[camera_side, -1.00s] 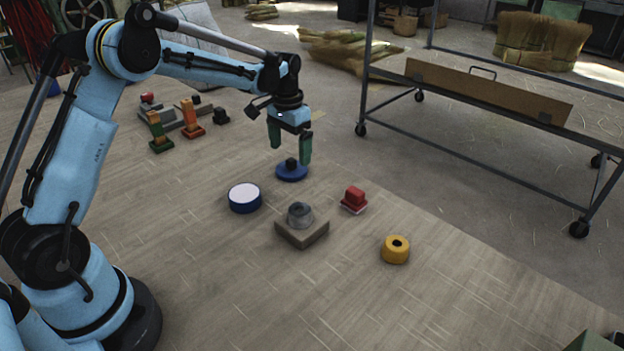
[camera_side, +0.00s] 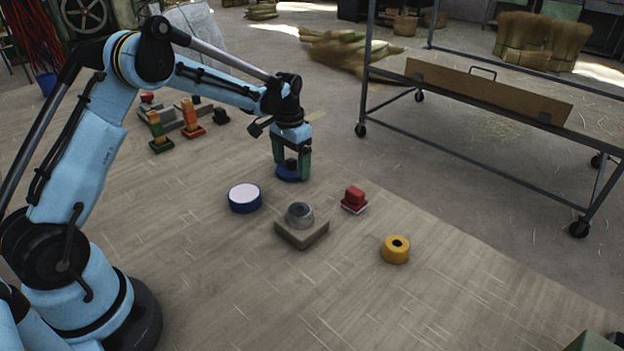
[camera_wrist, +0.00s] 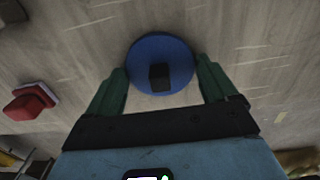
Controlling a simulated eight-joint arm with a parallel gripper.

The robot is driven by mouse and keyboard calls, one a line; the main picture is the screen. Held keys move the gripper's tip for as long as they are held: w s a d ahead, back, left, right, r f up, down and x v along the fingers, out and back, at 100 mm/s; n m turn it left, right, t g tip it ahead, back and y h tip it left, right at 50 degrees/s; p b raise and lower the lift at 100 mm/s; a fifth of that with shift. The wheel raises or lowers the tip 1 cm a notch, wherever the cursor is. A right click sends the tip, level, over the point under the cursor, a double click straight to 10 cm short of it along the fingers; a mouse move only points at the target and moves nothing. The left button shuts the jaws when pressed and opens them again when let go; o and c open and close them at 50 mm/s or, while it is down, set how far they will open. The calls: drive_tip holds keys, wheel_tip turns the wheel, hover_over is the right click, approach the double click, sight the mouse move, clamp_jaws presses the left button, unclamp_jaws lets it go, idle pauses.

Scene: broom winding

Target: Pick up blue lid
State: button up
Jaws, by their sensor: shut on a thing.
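The blue lid (camera_side: 288,174) is a round disc with a black knob, low at the floor between my fingers in the side view. It also shows in the wrist view (camera_wrist: 142,55), with the dark knob near its middle. My gripper (camera_side: 291,168) points down, with one green finger on each side of the lid, and is shut on it. In the wrist view the fingers of my gripper (camera_wrist: 161,68) flank the disc's edges. Whether the lid is clear of the floor I cannot tell.
A blue round container with a pale top (camera_side: 244,198) stands nearby. A grey piece on a square block (camera_side: 302,232), a red block (camera_side: 354,200) and a yellow ring (camera_side: 396,250) are in front and right. A wheeled metal frame (camera_side: 480,155) stands right. Open floor lies in front.

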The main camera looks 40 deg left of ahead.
drive_tip(key=shift+r, duration=0.1)
drive_tip(key=shift+r, duration=0.6)
wheel_tip(320, 180, up, 3)
drive_tip(key=s+d+r, duration=0.3)
drive_tip(key=d+r, duration=0.3)
drive_tip(key=d, duration=0.4)
hover_over(244, 193)
drive_tip(key=shift+f, duration=3.45)
drive_tip(key=shift+f, duration=0.15)
drive_tip(key=o, duration=0.8)
